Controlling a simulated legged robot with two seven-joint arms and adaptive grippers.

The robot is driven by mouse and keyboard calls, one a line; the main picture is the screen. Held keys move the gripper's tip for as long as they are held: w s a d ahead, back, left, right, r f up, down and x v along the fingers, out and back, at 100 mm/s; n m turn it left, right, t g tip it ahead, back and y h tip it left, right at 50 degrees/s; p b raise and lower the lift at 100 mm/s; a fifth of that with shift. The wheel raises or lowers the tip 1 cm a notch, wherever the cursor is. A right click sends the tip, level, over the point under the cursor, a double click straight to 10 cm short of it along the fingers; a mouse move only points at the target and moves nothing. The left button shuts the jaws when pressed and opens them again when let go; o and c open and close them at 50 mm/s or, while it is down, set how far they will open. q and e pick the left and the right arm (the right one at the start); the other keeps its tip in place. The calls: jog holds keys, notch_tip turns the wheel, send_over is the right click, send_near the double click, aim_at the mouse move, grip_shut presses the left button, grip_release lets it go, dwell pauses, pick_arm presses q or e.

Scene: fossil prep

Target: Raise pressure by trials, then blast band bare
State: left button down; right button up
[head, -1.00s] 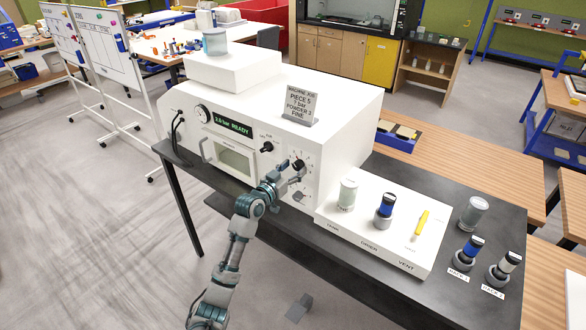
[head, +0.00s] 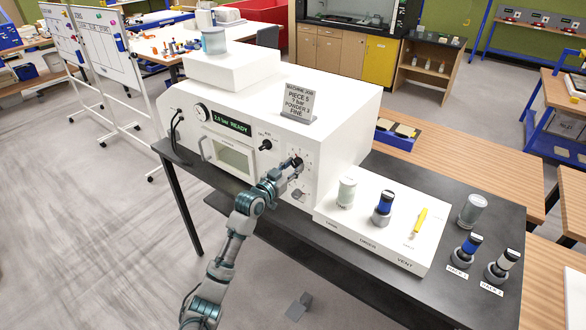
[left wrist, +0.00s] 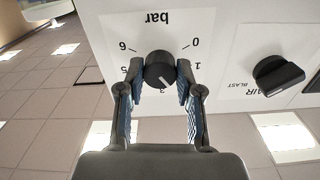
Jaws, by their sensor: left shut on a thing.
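The white blast cabinet (head: 345,95) stands on a dark bench. Its green-lit display (head: 231,125) shows a bar value, which looks like 2.0, and READY. A round dial gauge (head: 202,113) is to its left. My left gripper (head: 294,167) is at the right of the front panel. In the left wrist view its fingers (left wrist: 159,92) are shut on the black bar knob (left wrist: 160,70), one on each side. The knob's white mark points to near the 3. The BLAST/AIR knob (left wrist: 278,77) is beside it, untouched. My right gripper is not in view.
A sign (head: 299,99) on the cabinet mentions PIECE 5, POWDER 2, FINE; its bar figure is hard to read. A white stand (head: 400,262) to the right holds jars and a yellow tool (head: 420,222). More containers (head: 467,250) stand at the bench's right end.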

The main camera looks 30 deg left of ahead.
pick_arm(q)
jog(key=m, duration=0.3)
jog(key=shift+f+m+p, duration=0.1)
jog(key=shift+m+p, duration=0.35)
jog(key=shift+m, duration=1.35)
jog(key=c, duration=0.8)
grip_release()
jog(key=shift+w+a, duration=0.1)
jog(key=shift+o, duration=0.2)
jog(key=s+a, duration=0.1)
jog(key=s, duration=1.1)
jog(key=shift+f, duration=0.1)
